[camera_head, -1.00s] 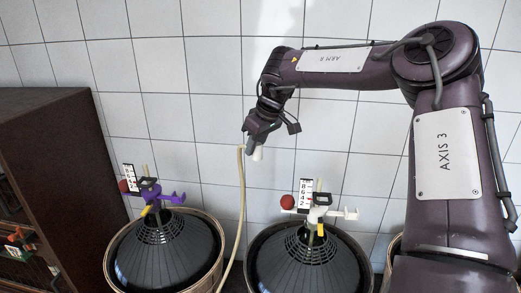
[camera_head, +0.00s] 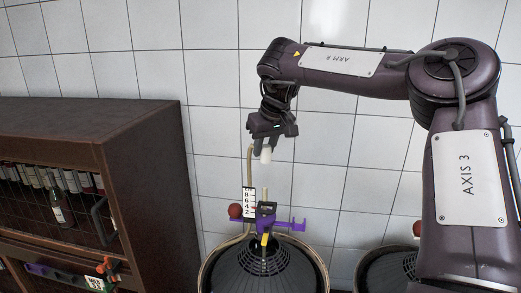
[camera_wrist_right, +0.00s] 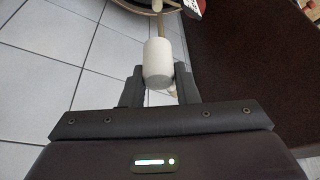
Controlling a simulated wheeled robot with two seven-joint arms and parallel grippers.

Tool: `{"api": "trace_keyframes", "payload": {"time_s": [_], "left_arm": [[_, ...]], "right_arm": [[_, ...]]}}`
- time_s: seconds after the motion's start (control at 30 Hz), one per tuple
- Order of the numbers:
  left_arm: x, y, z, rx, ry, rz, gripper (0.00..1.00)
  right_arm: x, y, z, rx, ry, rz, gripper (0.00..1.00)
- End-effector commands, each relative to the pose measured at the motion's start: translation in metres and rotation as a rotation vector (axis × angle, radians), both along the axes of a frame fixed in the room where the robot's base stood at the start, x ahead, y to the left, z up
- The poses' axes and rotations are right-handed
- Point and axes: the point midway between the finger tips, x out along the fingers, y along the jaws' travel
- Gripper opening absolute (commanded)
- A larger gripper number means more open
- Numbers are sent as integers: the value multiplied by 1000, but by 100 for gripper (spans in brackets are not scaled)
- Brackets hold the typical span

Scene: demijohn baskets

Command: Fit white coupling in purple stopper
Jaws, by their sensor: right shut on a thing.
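My right gripper (camera_head: 268,142) is shut on the white coupling (camera_head: 266,155), a short pale cylinder pointing down. In the right wrist view the coupling (camera_wrist_right: 158,62) sits between the two dark fingers, with a tan tube beyond it. The purple stopper (camera_head: 295,224) is on top of a dark, slatted demijohn basket cover (camera_head: 265,268). It has a side arm to the right, a black clamp and a yellow part. The coupling hangs apart from it, roughly above it in the head view. The stopper's opening cannot be made out. My left gripper is not in view.
A numbered white scale (camera_head: 249,203) and a red ball (camera_head: 235,211) stand beside the stopper. A tan hose (camera_head: 249,165) hangs near the gripper. A brown bottle cabinet (camera_head: 140,140) is at left. Another basket (camera_head: 388,270) is at right, partly behind my arm.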

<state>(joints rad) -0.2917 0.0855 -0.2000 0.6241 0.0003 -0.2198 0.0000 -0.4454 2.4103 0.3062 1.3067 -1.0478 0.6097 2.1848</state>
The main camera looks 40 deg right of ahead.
Motion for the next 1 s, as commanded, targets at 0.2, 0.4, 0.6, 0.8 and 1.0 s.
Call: {"api": "trace_keyframes", "payload": {"time_s": [0.2, 0.4, 0.6, 0.8, 1.0], "left_arm": [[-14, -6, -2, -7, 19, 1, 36], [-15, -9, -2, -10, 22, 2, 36], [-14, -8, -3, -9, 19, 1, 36], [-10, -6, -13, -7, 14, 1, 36], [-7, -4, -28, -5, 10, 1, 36]], "right_arm": [[0, 0, 1, 0, -1, -9, 6], [0, 0, 1, 0, -1, -9, 6], [0, 0, -2, 2, 0, -5, 6], [0, 0, -15, 1, 0, -4, 6], [0, 0, -34, 1, 0, -4, 6]]}}
